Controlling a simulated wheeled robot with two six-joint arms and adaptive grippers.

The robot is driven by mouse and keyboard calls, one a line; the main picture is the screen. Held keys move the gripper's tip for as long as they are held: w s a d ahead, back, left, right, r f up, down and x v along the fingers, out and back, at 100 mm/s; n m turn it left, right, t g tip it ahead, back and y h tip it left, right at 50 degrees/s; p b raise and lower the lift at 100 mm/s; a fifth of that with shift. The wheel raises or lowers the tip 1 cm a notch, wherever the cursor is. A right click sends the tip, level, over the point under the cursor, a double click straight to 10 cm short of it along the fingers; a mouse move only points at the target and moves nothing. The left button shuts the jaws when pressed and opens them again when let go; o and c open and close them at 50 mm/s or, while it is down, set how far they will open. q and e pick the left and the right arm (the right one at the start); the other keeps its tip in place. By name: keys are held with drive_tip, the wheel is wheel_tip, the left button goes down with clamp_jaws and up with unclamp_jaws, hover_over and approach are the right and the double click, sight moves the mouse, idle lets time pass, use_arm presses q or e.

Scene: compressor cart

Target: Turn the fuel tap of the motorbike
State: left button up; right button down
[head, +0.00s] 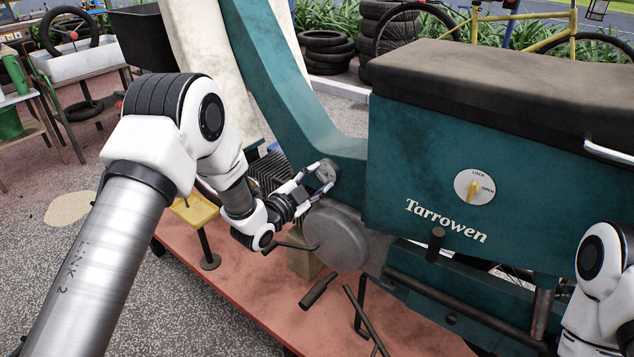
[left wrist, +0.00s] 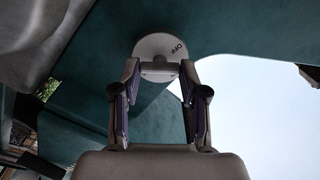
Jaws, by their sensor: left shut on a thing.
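The teal motorbike (head: 300,95) fills the middle and right of the head view. Its fuel tap (head: 327,172) is a small round grey plate low on the teal frame, partly hidden by my left gripper (head: 312,183). In the left wrist view the tap's pale disc (left wrist: 160,45) shows the word OFF, upside down and tilted, at its upper right. My right gripper is not in view; only part of that arm shows at the right edge.
A round LOCK/OPEN plate with a yellow knob (head: 473,189) is on the side panel. A round grey engine cover (head: 337,238) is just below my left gripper. A yellow tray (head: 195,212) stands left of it.

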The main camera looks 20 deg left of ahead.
use_arm(q)
drive_tip(key=m+b, duration=0.1)
drive_tip(key=m, duration=0.3)
drive_tip(key=shift+f+m+b, duration=0.15)
drive_tip(key=shift+m+b, duration=0.15)
drive_tip(key=m+b, duration=0.1)
drive_tip(key=m, duration=0.3)
drive_tip(key=shift+d+b, duration=0.1)
drive_tip(key=shift+b, duration=0.2)
drive_tip(key=shift+m, duration=0.3)
drive_tip(key=o, duration=1.1)
drive_tip(key=shift+o, duration=0.2)
drive_tip(key=v, duration=1.2)
